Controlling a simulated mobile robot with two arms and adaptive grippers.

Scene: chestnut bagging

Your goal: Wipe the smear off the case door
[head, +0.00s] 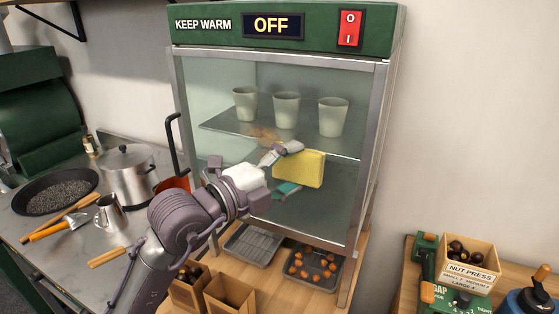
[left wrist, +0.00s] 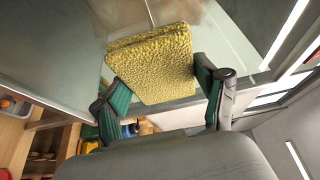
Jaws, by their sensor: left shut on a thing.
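My left gripper (head: 284,168) is shut on a yellow sponge (head: 302,169) and holds it in front of the case door (head: 222,82). The left wrist view shows the sponge (left wrist: 152,62) between the green finger pads. I cannot tell whether the sponge touches the glass. A brown smear (head: 262,133) is on the door's glass, up and to the left of the sponge in the head view. A faint brownish patch on the glass (left wrist: 180,12) shows just beyond the sponge in the left wrist view. My right gripper is not in view.
Several pale cups (head: 286,108) stand on the shelf behind the glass. Below the case are an empty tray (head: 253,245) and a tray of chestnuts (head: 291,283). A steel pot (head: 128,172) and black pan (head: 30,200) stand left.

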